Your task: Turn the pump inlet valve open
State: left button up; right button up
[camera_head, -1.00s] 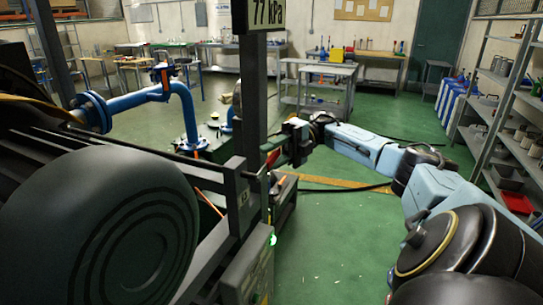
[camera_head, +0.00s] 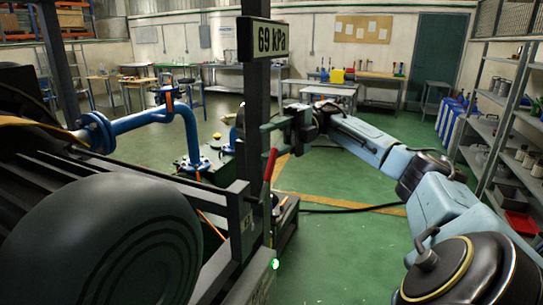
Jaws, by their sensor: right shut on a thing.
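The red lever (camera_head: 270,165) of the pump inlet valve stands nearly upright just right of the dark post. The valve body is hidden behind the post and frame. My right gripper (camera_head: 277,125) comes in from the right at the lever's upper end, beside the post. It is shut on the lever, though the place of contact is small and hard to make out. A display (camera_head: 265,39) on the post reads 69 kPa. My left gripper is not in view.
A large dark rounded body (camera_head: 100,245) and dark frame bars fill the lower left. A blue pipe (camera_head: 145,120) runs behind them. Metal shelves (camera_head: 500,120) stand at the right. Green floor (camera_head: 350,240) is clear below my right arm. A green light (camera_head: 275,264) glows low on the frame.

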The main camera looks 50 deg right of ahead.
jog(key=shift+s+d+r, duration=0.1)
jog(key=shift+d+r, duration=0.05)
jog(key=shift+r, duration=0.25)
